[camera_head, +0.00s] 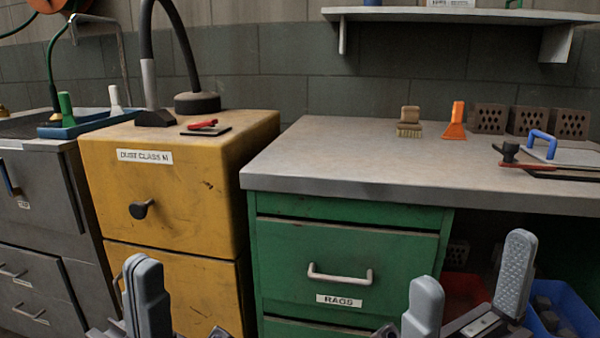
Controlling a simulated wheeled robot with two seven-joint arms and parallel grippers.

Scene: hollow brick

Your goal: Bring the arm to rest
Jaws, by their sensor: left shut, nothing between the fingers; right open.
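My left gripper (146,265) is in the lower left, in front of the yellow cabinet (190,170). Its grey fingers are together, with nothing between them. My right gripper (473,265) is in the lower right, in front of the green drawer unit (340,250). Its two fingers are wide apart and the gap is empty. Both grippers are below the level of the worktop. The rest of both arms is mostly outside the view.
The grey worktop (350,165) holds a brush (410,120), an orange scraper (455,121) and several hollow bricks (489,118) at the back. A blue bin (565,312) and a red bin (463,292) stand under the bench at right. A shelf (450,14) is above.

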